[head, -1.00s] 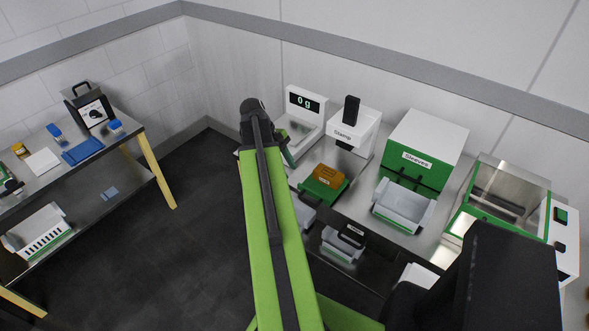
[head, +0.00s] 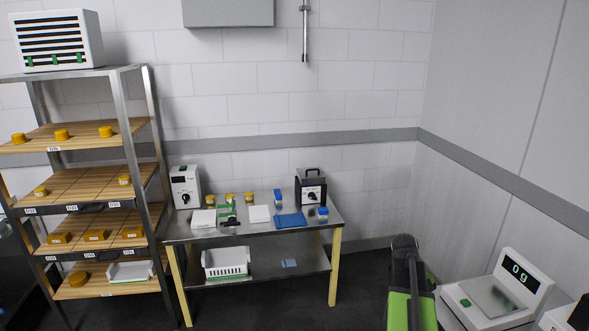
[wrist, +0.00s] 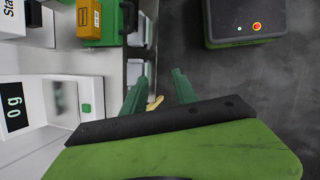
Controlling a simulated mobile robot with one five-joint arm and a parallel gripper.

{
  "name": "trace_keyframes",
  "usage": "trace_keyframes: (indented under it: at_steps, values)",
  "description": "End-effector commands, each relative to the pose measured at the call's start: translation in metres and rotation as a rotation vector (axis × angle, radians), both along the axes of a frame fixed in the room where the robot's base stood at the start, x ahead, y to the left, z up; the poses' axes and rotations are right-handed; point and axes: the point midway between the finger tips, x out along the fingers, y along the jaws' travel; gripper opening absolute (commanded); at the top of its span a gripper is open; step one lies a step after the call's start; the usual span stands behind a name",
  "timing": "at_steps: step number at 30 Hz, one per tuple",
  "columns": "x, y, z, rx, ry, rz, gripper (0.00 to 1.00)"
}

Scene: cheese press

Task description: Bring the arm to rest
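My gripper (wrist: 160,78) shows in the wrist view as two green fingers spread apart. Nothing is held between them; dark floor and a small pale yellow piece beyond show in the gap. In the head view my green and black arm (head: 408,285) reaches up from the bottom edge, right of centre. Its fingers cannot be made out there. The arm is beside the scale (head: 495,292), which reads 0 g, and appears apart from it.
A steel table (head: 265,232) with yellow legs holds jars, a blue tray and small machines. A shelf rack (head: 139,130) with cheeses stands left. In the wrist view, a green box with an orange block (wrist: 88,18) lies near the scale. Dark floor is open.

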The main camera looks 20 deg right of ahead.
Motion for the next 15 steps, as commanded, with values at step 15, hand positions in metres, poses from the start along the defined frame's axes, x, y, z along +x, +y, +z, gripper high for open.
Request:
trace_keyframes:
  at_steps: [15]
  values:
    - [0.113,0.383,-0.019,0.162,-0.267,0.258,0.34]
